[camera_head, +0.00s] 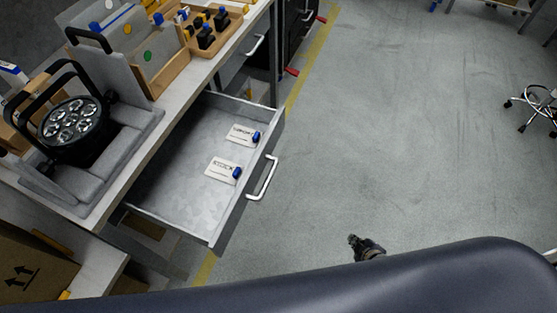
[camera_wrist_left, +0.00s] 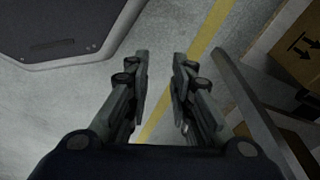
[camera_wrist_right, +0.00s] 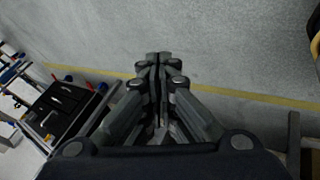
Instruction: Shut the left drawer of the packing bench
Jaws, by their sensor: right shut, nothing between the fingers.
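The left drawer (camera_head: 185,190) of the packing bench (camera_head: 135,150) is pulled far out in the head view. Its white bar handle (camera_head: 263,178) is on the front panel. Two labelled cards with blue clips lie inside it. My right gripper (camera_head: 353,241) is to the right of the drawer front, apart from the handle, over open floor. It also shows in the right wrist view (camera_wrist_right: 159,58), with its fingers together and empty. My left gripper (camera_wrist_left: 158,62) shows only in its wrist view, with its fingers apart and nothing between them.
A par can light (camera_head: 72,128) sits in grey foam on the bench top, with a wooden tray (camera_head: 222,40) of small parts behind. A cardboard box (camera_head: 35,270) is at lower left. A wheeled chair (camera_head: 535,110) stands far right. The floor between is clear.

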